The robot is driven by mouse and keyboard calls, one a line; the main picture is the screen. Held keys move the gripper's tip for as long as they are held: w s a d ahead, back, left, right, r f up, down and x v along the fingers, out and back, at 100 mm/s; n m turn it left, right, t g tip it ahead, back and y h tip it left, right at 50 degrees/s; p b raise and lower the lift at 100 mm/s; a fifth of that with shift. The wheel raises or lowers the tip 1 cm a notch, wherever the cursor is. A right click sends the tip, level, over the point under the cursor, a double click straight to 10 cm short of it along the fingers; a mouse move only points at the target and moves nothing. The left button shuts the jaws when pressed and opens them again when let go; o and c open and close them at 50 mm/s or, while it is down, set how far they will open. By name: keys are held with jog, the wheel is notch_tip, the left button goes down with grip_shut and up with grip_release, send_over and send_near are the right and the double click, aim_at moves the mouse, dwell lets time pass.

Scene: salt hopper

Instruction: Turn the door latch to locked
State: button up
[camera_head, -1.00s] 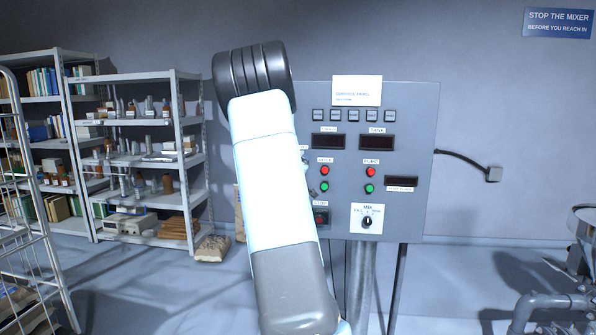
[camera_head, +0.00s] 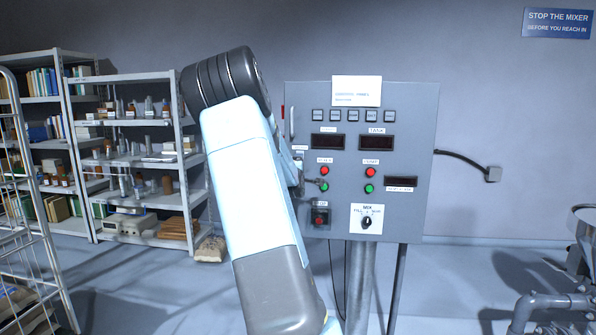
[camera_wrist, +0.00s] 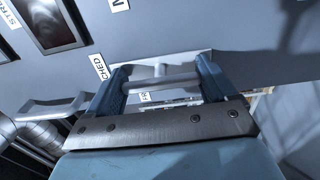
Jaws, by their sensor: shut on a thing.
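The grey control panel (camera_head: 408,120) stands upright ahead, with its left edge beside my arm. In the wrist view, the door latch (camera_wrist: 162,82) appears as a pale grey bar across the gap between my fingers. My gripper (camera_wrist: 160,85) has a blue finger at each end of this bar and is shut on it. A white label ending in "CHED" (camera_wrist: 100,67) sits just left of the fingers. In the head view, my arm hides most of the latch and gripper, so the latch's exact angle cannot be told.
A grey handle (camera_wrist: 50,108) lies left of my fingers in the wrist view. Buttons and a selector knob (camera_head: 367,221) are on the panel's front. Shelves (camera_head: 135,158) stand at the left, and a pipe (camera_head: 550,304) at the lower right.

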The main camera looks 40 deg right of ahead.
jog(key=shift+w+a+f, duration=0.1)
jog(key=shift+a+f, duration=0.1)
jog(key=shift+f, duration=0.1)
jog(key=o, duration=0.8)
jog(key=shift+o, duration=0.2)
jog(key=shift+d+r, duration=0.1)
jog(key=v, duration=1.3)
jog(key=shift+s+a, duration=0.25)
jog(key=shift+a, duration=0.05)
